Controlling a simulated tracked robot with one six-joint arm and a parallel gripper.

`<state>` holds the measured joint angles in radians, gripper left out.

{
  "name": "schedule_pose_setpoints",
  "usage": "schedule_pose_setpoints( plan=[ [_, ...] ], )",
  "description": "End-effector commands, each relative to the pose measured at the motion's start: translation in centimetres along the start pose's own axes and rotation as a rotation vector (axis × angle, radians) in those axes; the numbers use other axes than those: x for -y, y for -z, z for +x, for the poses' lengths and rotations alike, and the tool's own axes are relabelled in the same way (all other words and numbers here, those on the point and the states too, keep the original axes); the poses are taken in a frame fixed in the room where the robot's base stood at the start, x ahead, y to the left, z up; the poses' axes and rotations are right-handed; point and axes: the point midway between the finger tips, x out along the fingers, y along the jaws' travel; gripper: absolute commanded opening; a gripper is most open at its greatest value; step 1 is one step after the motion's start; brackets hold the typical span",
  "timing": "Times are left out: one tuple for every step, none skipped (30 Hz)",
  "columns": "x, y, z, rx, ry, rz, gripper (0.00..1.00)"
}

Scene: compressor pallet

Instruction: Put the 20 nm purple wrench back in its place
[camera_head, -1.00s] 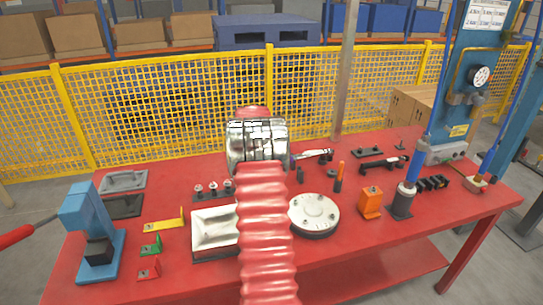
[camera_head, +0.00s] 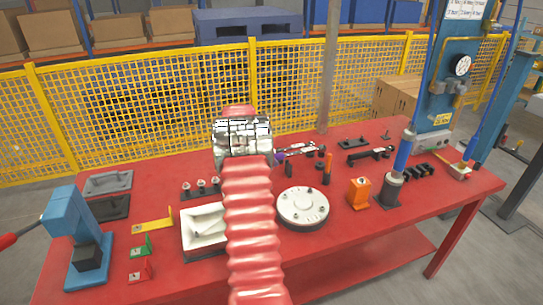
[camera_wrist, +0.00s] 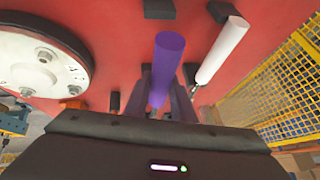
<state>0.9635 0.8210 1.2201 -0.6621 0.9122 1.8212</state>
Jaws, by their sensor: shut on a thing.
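The purple wrench's handle (camera_wrist: 168,65) shows in the wrist view, pointing away over the red table top. My gripper (camera_wrist: 167,98) is shut on it, with dark fingers on both sides of the handle. A small purple part of it (camera_head: 281,154) also shows in the head view, just right of my wrist. A white-handled wrench (camera_wrist: 222,50) lies beside it on the right, apart from it. Small black support blocks (camera_wrist: 158,9) stand near both handles. I cannot tell whether the purple wrench touches its blocks. My gripper is hidden behind my arm in the head view.
A round white flange (camera_head: 302,207) lies close by, left in the wrist view. An orange-handled tool (camera_head: 328,168) and an orange block (camera_head: 358,192) stand to the right. A white tray (camera_head: 189,250) is left of my arm. A yellow mesh fence (camera_head: 130,120) runs behind the table.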

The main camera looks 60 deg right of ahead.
Motion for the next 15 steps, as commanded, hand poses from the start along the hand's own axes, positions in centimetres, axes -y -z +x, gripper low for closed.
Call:
schedule_pose_setpoints(
  plan=[
    [0.0, -0.2, 0.3, 0.0, 0.001, 0.0, 0.0],
    [-0.1, -0.3, 0.5, 0.0, 0.002, 0.0, 0.0],
    [-0.1, -0.4, 0.7, 0.0, 0.002, 0.0, 0.0],
    [-0.1, -0.5, 0.9, 0.0, 0.002, 0.0, 0.0],
    [-0.2, -0.6, 1.0, 0.0, 0.002, 0.0, 0.0],
    [-0.2, -0.7, 1.2, 0.0, 0.001, 0.0, 0.0],
    [-0.3, -0.8, 1.3, 0.0, 0.001, 0.0, 0.0],
    [-0.3, -0.9, 1.4, 0.0, 0.001, 0.0, 0.0],
    [-0.3, -1.0, 1.6, 0.0, 0.002, 0.0, 0.0],
    [-0.3, -1.0, 1.6, 0.0, 0.002, 0.0, 0.0],
    [-0.3, -1.0, 1.7, 0.0, 0.002, 0.0, 0.0],
    [-0.3, -1.1, 1.7, 0.0, 0.002, 0.0, 0.0],
    [-0.3, -1.1, 1.7, 0.0, 0.003, 0.0, 0.0],
    [-0.3, -1.1, 1.7, 0.0, 0.003, 0.0, 0.0],
    [-0.4, -1.1, 1.7, 0.0, 0.003, 0.0, 0.0]
  ],
)
